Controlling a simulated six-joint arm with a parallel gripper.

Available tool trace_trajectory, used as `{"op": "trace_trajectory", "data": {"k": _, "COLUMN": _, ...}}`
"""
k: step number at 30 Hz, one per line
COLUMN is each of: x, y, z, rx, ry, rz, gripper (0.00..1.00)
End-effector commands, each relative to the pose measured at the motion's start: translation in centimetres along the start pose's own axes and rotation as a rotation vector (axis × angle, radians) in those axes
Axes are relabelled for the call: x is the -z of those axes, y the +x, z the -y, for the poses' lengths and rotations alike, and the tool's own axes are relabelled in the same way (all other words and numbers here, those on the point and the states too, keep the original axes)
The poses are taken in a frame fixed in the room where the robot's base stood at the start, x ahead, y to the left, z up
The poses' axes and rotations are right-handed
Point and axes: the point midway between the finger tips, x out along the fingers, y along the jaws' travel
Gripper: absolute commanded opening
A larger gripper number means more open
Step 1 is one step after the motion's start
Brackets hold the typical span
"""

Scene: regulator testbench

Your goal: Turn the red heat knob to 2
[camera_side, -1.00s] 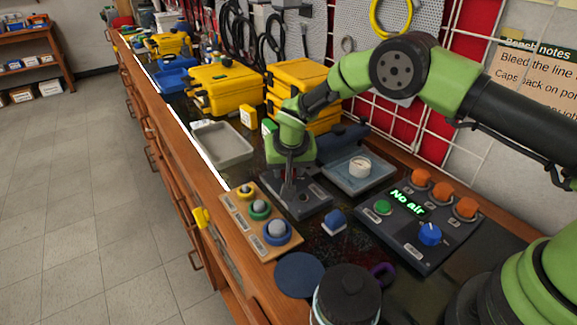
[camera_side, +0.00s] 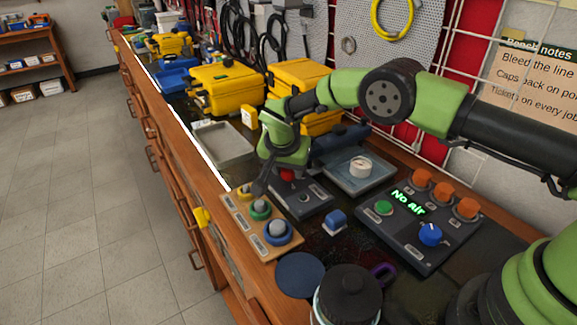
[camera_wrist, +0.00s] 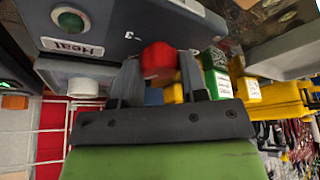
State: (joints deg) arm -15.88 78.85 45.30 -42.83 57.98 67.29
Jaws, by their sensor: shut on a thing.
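The red heat knob (camera_side: 288,174) is on a dark grey box (camera_side: 310,198) in the middle of the bench. In the wrist view the knob (camera_wrist: 159,60) lies between the two dark fingers of my gripper (camera_wrist: 161,68), which is shut on it. In the side view my gripper (camera_side: 275,179) leans over the box, with one finger showing left of the knob and the other hidden. The box's face (camera_wrist: 110,15) carries a "Heat" label, a round green-centred part and a "3" mark. The knob's pointer is not visible.
A wooden board with several round knobs (camera_side: 262,232) stands close at the left front. A blue switch (camera_side: 334,222) and a "No air" control panel (camera_side: 395,240) are to the right. A gauge box (camera_side: 355,172) and yellow cases (camera_side: 225,88) stand behind.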

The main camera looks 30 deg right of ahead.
Motion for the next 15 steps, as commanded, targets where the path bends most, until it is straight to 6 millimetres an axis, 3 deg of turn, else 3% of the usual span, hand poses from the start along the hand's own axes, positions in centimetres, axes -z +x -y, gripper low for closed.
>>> {"op": "trace_trajectory", "data": {"k": 6, "x": -0.12, "y": 0.01, "z": -0.03, "rx": -0.002, "ry": -0.001, "rz": 0.003, "gripper": 0.16}}
{"op": "trace_trajectory", "data": {"k": 7, "x": -0.12, "y": 0.01, "z": -0.03, "rx": -0.002, "ry": -0.001, "rz": 0.003, "gripper": 0.42}}
{"op": "trace_trajectory", "data": {"k": 10, "x": -0.11, "y": 0.02, "z": -0.02, "rx": -0.001, "ry": -0.001, "rz": 0.003, "gripper": 0.65}}
{"op": "trace_trajectory", "data": {"k": 15, "x": -0.07, "y": 0.01, "z": -0.01, "rx": 0.0, "ry": -0.002, "rz": 0.001, "gripper": 0.65}}
